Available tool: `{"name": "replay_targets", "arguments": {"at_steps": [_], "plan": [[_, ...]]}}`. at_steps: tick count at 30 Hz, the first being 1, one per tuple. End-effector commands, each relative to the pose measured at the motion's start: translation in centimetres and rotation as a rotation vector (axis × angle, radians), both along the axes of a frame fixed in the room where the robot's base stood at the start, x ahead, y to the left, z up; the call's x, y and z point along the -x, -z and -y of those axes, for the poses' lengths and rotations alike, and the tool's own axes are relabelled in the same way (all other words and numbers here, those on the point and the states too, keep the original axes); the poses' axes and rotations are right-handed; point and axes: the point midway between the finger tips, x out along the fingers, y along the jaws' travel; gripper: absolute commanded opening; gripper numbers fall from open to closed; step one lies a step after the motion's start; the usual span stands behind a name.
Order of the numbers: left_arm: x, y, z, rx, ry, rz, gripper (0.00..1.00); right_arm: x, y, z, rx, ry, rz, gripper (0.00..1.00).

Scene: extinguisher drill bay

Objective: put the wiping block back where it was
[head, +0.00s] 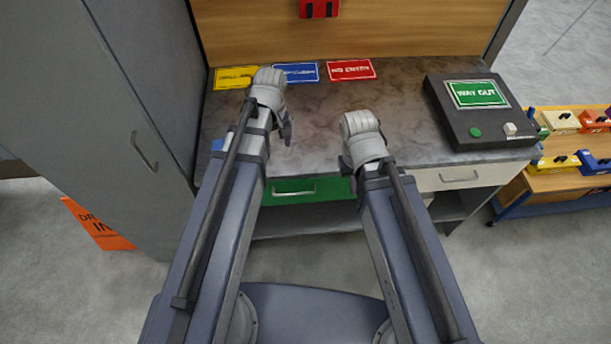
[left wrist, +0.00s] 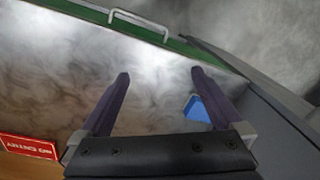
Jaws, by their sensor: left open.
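A small blue block (head: 217,145), which looks like the wiping block, lies on the worktop (head: 320,115) near its left edge, partly hidden by my left arm. It also shows in the left wrist view (left wrist: 196,108), beside the right-hand finger, which covers part of it. My left gripper (head: 286,128) is over the worktop, right of the block; in the left wrist view (left wrist: 160,76) its fingers are apart with nothing between them. My right gripper (head: 346,163) is near the front edge of the worktop, its fingers mostly hidden behind the wrist.
Yellow (head: 235,78), blue (head: 296,73) and red (head: 351,69) signs lie along the back. A dark box with a green sign (head: 477,94) stands at the right. A grey cabinet (head: 125,110) borders the left. A green drawer (head: 310,189) is below the front edge.

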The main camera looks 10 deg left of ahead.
Motion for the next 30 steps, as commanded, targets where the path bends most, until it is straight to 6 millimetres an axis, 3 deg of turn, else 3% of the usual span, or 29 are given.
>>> {"name": "replay_targets", "arguments": {"at_steps": [1, 3, 9, 15, 22, 30], "plan": [[2.6, 0.0, 2.9, -0.005, 0.185, -0.012, 1.0, 0.0, 0.0, 0.0, 0.0, 0.0, 0.0, 0.0], [4.7, 0.0, 5.7, -0.012, 0.418, -0.027, 1.0, 0.0, 0.0, 0.0, 0.0, 0.0, 0.0, 0.0], [9.1, -0.1, 10.3, -0.024, 0.876, -0.064, 1.0, 0.0, 0.0, 0.0, 0.0, 0.0, 0.0, 0.0], [10.3, -0.1, 11.5, -0.028, 1.023, -0.078, 1.0, 0.0, 0.0, 0.0, 0.0, 0.0, 0.0, 0.0], [10.2, -0.1, 11.5, -0.027, 1.025, -0.077, 1.0, 0.0, 0.0, 0.0, 0.0, 0.0, 0.0, 0.0], [10.2, 1.5, 11.4, -0.027, 1.022, -0.077, 1.0, 0.0, 1.6, 0.0, 0.0, 0.0, 0.0, 0.0]]}}
